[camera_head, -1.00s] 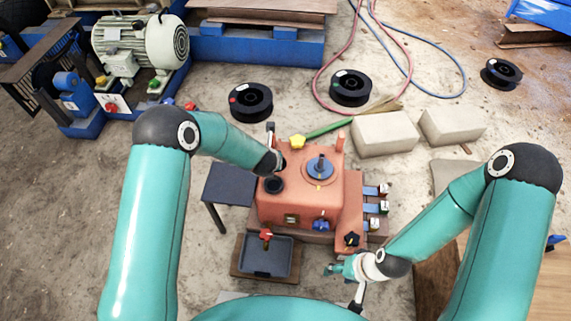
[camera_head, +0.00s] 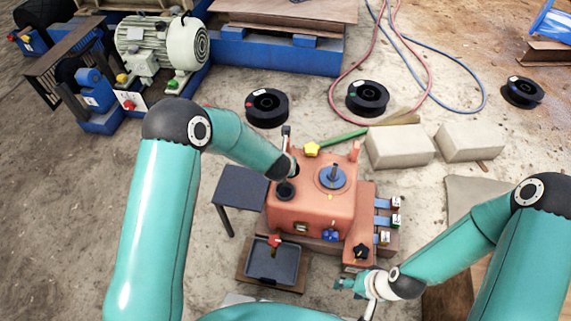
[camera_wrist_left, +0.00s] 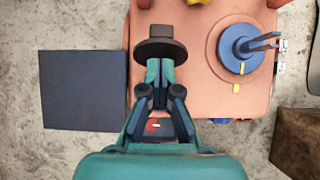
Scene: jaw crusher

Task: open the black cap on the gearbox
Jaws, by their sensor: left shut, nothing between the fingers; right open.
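The orange gearbox (camera_head: 305,212) stands in the middle of the head view. Its round black cap (camera_head: 285,191) sits on the left part of the top. In the left wrist view the black cap (camera_wrist_left: 160,49) shows as a dark disc with a raised block at its far side. My left gripper (camera_wrist_left: 160,68) is shut and empty, its fingertips at the near edge of the cap; I cannot tell whether they touch it. In the head view my left forearm largely hides that gripper. My right gripper (camera_head: 347,284) is open and empty, in front of the gearbox on the right.
A blue round fitting (camera_head: 332,177) and a yellow knob (camera_head: 312,149) are on the gearbox top. A dark side table (camera_head: 240,188) stands to its left and a grey tray (camera_head: 285,262) in front. Pale blocks (camera_head: 400,146), black spools (camera_head: 267,106) and hoses lie behind.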

